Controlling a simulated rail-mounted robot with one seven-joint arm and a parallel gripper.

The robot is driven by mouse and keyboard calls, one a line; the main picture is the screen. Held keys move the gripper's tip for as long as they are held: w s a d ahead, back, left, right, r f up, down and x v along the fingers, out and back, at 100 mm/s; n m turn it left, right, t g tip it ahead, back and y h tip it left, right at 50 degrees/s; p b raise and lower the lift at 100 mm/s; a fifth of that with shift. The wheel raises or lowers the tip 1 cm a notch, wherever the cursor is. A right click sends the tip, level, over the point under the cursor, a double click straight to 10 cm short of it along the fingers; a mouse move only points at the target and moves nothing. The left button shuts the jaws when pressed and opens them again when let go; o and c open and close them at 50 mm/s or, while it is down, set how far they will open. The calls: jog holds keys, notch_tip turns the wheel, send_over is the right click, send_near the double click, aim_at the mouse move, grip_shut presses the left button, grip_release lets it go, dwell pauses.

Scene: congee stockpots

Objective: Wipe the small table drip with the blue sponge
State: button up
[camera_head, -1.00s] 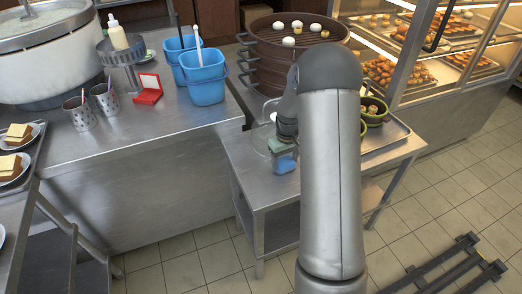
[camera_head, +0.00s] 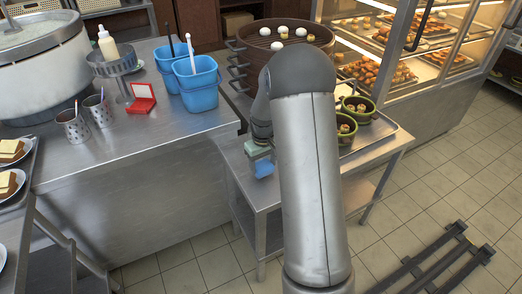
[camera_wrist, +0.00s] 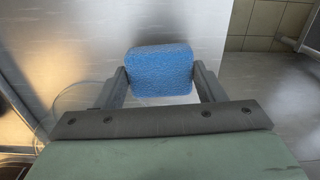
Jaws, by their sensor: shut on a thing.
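The blue sponge (camera_head: 264,168) is held at the end of my gripper (camera_head: 259,152), above or on the left part of the small steel table (camera_head: 270,194). In the wrist view the sponge (camera_wrist: 160,70) sits between the two fingers of my gripper (camera_wrist: 160,84), which are shut on its sides. I cannot tell whether the sponge touches the tabletop. I cannot make out the drip in either view. My arm hides much of the small table in the head view.
Green bowls (camera_head: 357,108) stand on a tray at the table's right. A stacked steamer (camera_head: 270,50) with buns is behind. Blue buckets (camera_head: 195,84) stand on the counter (camera_head: 120,150) at left. A clear round thing (camera_wrist: 58,98) lies left of the sponge in the wrist view.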

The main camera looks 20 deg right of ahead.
jog(key=shift+r+p, duration=1.65)
jog(key=shift+r, duration=1.3)
